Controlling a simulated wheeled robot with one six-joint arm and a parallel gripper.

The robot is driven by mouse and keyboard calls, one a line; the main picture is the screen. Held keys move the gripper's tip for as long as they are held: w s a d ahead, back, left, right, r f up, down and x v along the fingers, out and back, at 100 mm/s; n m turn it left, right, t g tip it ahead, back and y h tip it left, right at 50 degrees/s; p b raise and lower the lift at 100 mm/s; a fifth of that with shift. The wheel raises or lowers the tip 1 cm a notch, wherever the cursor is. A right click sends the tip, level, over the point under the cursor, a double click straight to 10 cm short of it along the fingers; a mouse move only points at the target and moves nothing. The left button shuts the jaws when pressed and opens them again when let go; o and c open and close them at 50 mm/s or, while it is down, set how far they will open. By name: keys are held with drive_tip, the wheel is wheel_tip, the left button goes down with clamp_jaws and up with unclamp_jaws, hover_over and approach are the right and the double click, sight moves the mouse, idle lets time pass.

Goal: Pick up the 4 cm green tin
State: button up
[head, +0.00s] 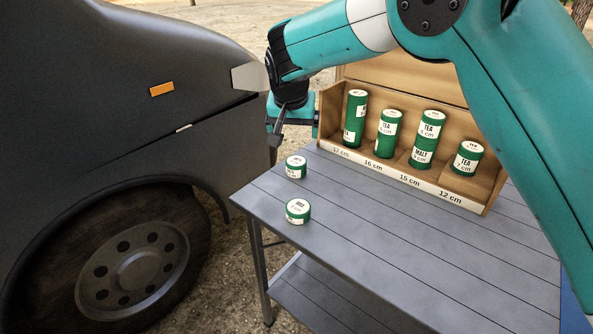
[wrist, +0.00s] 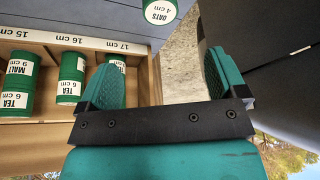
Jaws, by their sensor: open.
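The green tin with a white label reading OATS 4 cm (wrist: 160,8) shows at the top edge of the wrist view, partly cut off. In the head view, the farther of two loose tins on the grey table appears to be this tin (head: 296,168); its label is too small to read. It stands upright near the table's left edge. My gripper (head: 288,128) is above and beyond it, beside the rack's left end, partly hidden by its own wrist. In the wrist view my gripper (wrist: 165,78) is open and empty, its fingers apart from the tin.
Another short green tin (head: 298,212) stands nearer on the table (head: 400,250). A wooden rack (head: 405,178) with labelled compartments holds several green tins, right of my gripper. A dark van (head: 110,100) stands close on the left. The table's front is clear.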

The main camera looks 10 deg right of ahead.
sight(296, 161)
drive_tip(key=x, duration=1.5)
drive_tip(key=shift+w, duration=0.1)
drive_tip(key=shift+r, duration=0.1)
drive_tip(key=c, duration=1)
